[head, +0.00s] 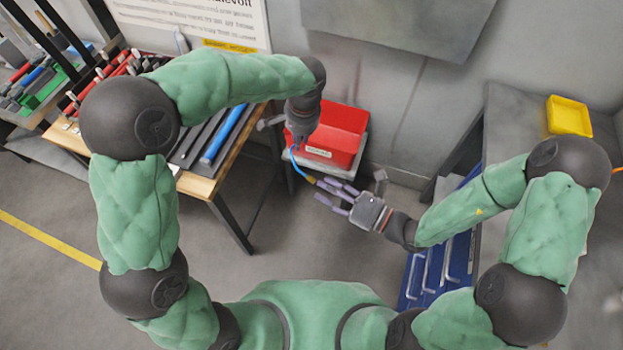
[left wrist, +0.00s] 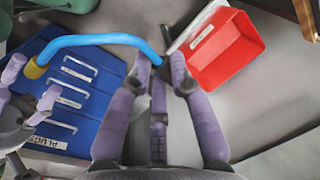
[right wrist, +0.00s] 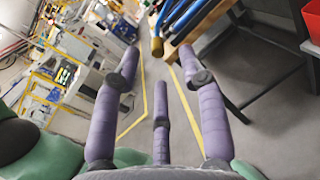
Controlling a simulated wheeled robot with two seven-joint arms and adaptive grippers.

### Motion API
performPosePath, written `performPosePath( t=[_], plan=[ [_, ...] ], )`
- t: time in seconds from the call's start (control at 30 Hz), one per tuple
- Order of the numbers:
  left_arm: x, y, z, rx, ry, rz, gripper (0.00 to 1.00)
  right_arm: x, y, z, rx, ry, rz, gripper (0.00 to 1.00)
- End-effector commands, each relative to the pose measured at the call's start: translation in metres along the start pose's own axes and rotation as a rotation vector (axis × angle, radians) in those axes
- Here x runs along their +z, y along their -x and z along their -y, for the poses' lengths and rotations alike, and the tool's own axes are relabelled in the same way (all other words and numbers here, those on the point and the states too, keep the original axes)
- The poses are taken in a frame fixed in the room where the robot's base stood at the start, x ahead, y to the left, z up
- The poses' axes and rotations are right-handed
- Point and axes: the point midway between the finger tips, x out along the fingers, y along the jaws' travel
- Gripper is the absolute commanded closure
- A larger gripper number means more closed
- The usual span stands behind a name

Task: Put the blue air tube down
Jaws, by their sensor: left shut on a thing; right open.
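The blue air tube (head: 297,165) is a short curved hose with a brass-yellow end. My left gripper (head: 292,143) is shut on one end, in the air in front of the red bin. In the left wrist view the tube (left wrist: 95,40) arcs left from the closed fingertips (left wrist: 163,68) to its brass end. My right gripper (head: 332,195) is open, its fingers spread close to the tube's free end. In the right wrist view a brass-coloured end (right wrist: 157,46) shows beyond the open fingers (right wrist: 162,85); I cannot tell whether they touch it.
A red bin (head: 347,128) stands on a pale support by the wall. A wooden bench (head: 205,186) with tools and a blue bar is at left. A blue drawer cabinet (head: 462,262) with pale handles is at right, a yellow bin (head: 568,116) behind. Open floor lies between bench and cabinet.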

Motion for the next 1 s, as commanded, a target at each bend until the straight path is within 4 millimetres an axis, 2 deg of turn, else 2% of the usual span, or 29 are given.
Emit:
performPosePath(
  t=[0.2, 0.4, 0.83, 0.87, 1.0],
  plan=[
    [0.0, 0.0, 0.0, 0.0, 0.0, 0.0, 1.0, 0.0, -0.028, -0.002, 0.005, 0.0, 0.0, 0.58],
    [0.0, 0.0, 0.0, 0.0, 0.0, 0.0, 1.0, 0.0, -0.045, -0.001, 0.003, 0.0, 0.0, 0.58],
    [0.0, 0.0, 0.0, 0.0, 0.0, 0.0, 1.0, 0.0, -0.052, -0.001, 0.0, -0.001, 0.0, 0.58],
    [0.0, 0.0, 0.0, 0.0, 0.0, 0.0, 1.0, 0.0, -0.052, -0.001, 0.0, -0.001, 0.0, 0.61],
    [0.0, 0.0, 0.0, 0.0, 0.0, 0.0, 1.0, 0.0, -0.052, -0.001, 0.001, -0.001, 0.0, 1.0]
  ],
)
